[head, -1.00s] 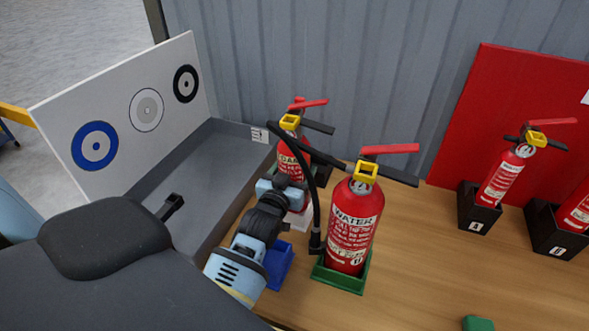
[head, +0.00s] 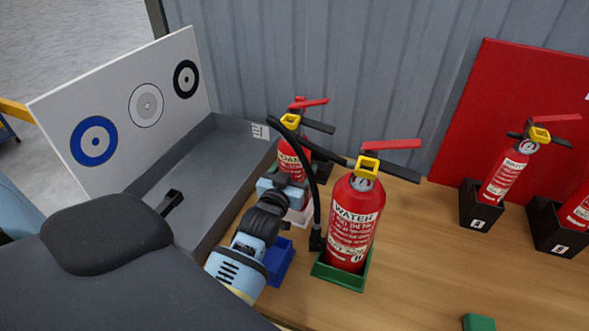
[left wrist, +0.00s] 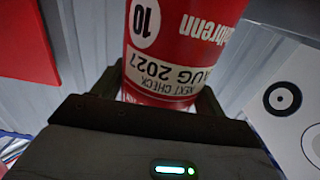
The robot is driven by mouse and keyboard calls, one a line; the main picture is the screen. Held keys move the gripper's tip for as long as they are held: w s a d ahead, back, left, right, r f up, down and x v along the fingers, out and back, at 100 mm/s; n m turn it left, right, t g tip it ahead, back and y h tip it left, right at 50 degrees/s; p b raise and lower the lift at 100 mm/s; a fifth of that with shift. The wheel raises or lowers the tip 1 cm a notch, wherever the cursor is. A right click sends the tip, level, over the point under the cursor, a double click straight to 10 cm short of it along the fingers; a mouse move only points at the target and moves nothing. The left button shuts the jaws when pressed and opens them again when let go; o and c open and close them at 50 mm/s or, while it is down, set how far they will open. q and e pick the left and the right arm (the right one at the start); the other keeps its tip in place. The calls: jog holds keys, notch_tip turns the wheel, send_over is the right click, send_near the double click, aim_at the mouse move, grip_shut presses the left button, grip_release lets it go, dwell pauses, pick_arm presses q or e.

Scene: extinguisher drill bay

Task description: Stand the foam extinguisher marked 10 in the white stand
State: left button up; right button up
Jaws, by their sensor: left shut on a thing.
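The red foam extinguisher marked 10 (left wrist: 185,55) fills the upper middle of the left wrist view. Its number and check-date label show upside down there. In the head view the same extinguisher (head: 290,163) stands roughly upright behind the water extinguisher, partly hidden by its black hose and my arm. My left gripper (head: 283,185) is shut on its body. A small part of the white stand (head: 300,215) shows right below the extinguisher. Whether the base is seated in it or just above it is hidden. My right gripper is not in view.
The water extinguisher (head: 355,222) stands in a green stand (head: 340,277) close at the right. A blue stand (head: 280,262) is in front. Black stands (head: 480,208) with extinguishers are at the far right. A grey tray (head: 215,165) lies left. The wood table centre-right is clear.

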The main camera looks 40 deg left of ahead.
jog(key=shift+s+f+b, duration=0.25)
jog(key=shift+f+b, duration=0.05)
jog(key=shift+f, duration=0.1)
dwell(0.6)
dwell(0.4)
